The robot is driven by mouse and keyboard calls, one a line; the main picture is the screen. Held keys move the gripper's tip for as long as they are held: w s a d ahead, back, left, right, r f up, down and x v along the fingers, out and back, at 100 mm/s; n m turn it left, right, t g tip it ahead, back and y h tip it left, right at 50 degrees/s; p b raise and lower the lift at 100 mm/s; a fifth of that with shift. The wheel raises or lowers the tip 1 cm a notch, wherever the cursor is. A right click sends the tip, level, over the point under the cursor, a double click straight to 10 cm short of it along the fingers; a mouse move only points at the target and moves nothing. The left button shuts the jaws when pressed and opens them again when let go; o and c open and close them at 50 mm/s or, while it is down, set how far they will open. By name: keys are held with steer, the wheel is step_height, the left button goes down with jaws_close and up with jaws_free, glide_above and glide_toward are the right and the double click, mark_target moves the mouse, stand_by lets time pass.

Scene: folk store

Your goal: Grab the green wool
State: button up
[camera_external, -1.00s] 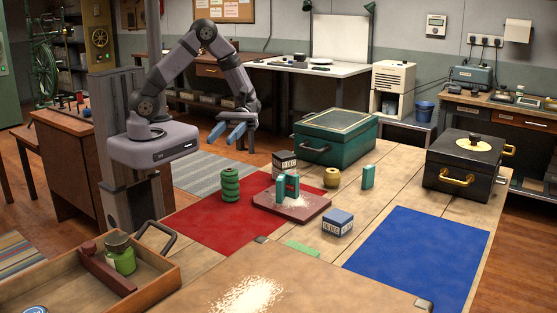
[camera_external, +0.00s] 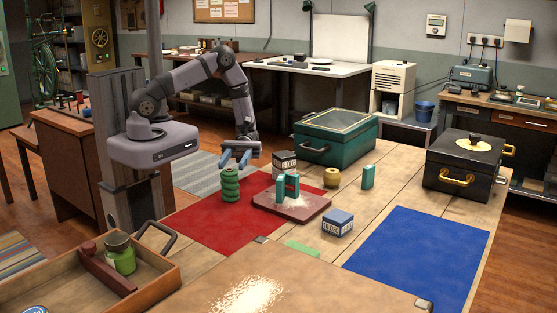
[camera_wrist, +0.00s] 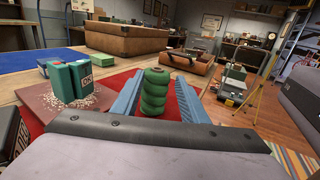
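The green wool (camera_external: 230,184) is a ringed, upright green stack on the red mat (camera_external: 205,225). My gripper (camera_external: 235,160) is open and empty, with its blue fingers low and just behind the top of the wool in the external view. In the wrist view, the wool (camera_wrist: 157,92) appears between the two spread fingers of my gripper (camera_wrist: 158,77), with a gap on each side. The fingers do not appear to touch it.
A dark red board (camera_external: 291,207) with two green boxes (camera_external: 287,186) stands right of the wool. A dark labelled box (camera_external: 284,165) is behind it. A yellow spool (camera_external: 332,178), a blue box (camera_external: 338,223) and a teal case (camera_external: 335,139) are further right. A wooden tray (camera_external: 150,285) is front left.

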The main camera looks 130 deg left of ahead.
mark_target(230, 169)
steer(key=shift+x, duration=0.8)
steer(key=shift+w+d+r+p, duration=0.15)
steer(key=shift+d+p, duration=0.15)
steer(key=shift+p, duration=0.2)
steer(key=p+x, duration=0.1)
steer(key=x, duration=0.2)
steer(key=shift+w+r+p, duration=0.1)
steer(key=shift+w+p, duration=0.15)
steer(key=shift+p, duration=0.05)
steer(key=shift+w+d, duration=0.3)
steer(key=shift+d, duration=0.25)
steer(key=shift+f, duration=0.2)
jaws_close()
